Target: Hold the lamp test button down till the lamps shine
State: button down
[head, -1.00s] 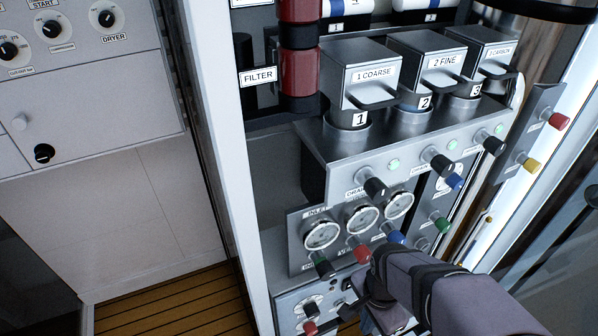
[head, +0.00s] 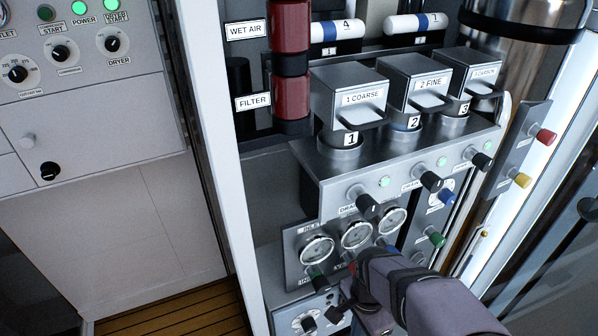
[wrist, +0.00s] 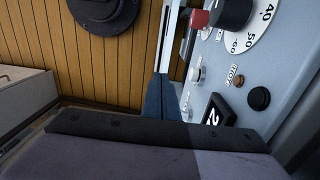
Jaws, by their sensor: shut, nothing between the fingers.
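My gripper (wrist: 163,88) shows in the wrist view as two dark blue fingers closed together, with nothing between them. They are beside the left edge of a grey panel (wrist: 275,50). I cannot tell which is the lamp test button, nor see contact. In the head view my wrist hides the fingertips at the lower panel. Three small lamps on the filter panel, left (head: 384,182), middle (head: 442,161) and right (head: 488,146), look pale green.
Gauges (head: 317,251) and coloured knobs, one of them green (head: 436,239), crowd around my wrist. A red knob (wrist: 200,18) and a dial stand near my fingers. A white post (head: 215,150) rises to the left.

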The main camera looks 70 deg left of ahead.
jog(key=shift+s+a+r+y, duration=0.1)
jog(key=shift+a+y, duration=0.05)
jog(key=shift+a, duration=0.25)
jog(key=shift+s+a+r+y, duration=0.1)
jog(key=shift+a+y, duration=0.05)
jog(key=shift+a, duration=0.2)
jog(key=shift+d+f+p, duration=0.15)
jog(key=shift+d+f, duration=0.05)
jog(key=shift+d, duration=0.8)
jog(key=shift+d+f+p, duration=0.15)
jog(key=shift+d, duration=0.8)
